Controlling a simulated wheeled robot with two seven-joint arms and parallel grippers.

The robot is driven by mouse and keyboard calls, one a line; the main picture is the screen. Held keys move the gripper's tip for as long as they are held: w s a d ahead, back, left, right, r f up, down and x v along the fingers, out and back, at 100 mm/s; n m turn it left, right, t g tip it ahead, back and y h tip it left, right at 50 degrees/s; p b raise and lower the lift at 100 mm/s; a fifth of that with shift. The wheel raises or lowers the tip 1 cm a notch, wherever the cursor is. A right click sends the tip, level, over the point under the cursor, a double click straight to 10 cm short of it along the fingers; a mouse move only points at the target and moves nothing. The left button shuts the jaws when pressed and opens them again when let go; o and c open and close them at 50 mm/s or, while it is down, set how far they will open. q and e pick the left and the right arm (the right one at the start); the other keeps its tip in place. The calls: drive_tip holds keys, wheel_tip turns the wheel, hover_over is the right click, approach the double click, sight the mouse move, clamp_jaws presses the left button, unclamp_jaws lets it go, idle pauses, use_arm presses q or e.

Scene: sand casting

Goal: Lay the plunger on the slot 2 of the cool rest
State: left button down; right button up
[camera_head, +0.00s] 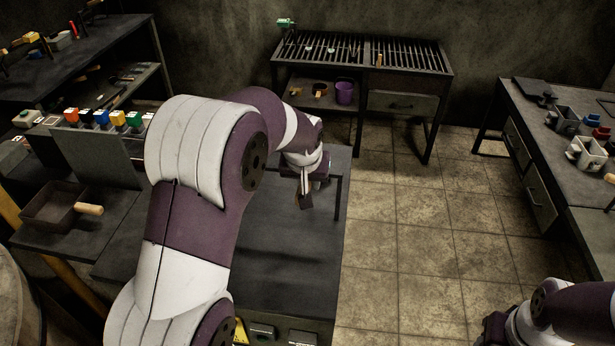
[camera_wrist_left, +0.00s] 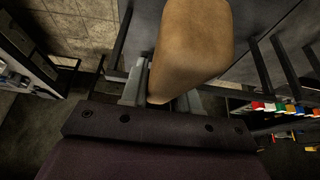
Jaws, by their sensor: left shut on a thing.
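My left gripper (camera_head: 304,178) hangs above the dark table (camera_head: 280,262) in the middle of the head view. It is shut on the plunger (camera_wrist_left: 192,48), whose tan, wood-like end fills the top centre of the left wrist view between the grey fingers (camera_wrist_left: 162,92). In the head view only a small brown part of the plunger shows below the fingers. Dark upright bars (camera_wrist_left: 262,75) stand beside it in the wrist view; I cannot tell whether they are the cool rest. No slot numbers are readable. My right gripper (camera_head: 494,330) is partly visible at the lower right, its fingers unclear.
A slatted bench (camera_head: 410,56) stands at the back wall, with a purple cup (camera_head: 344,92) on its lower shelf. A dark pan (camera_head: 50,205) with a wooden handle is at left. Coloured blocks (camera_head: 102,118) line a rack behind. A right bench (camera_head: 560,125) holds grey boxes.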

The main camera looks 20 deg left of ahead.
use_arm(q)
drive_tip(key=shift+f, duration=0.15)
idle(0.4)
drive_tip(key=c, duration=0.8)
unclamp_jaws()
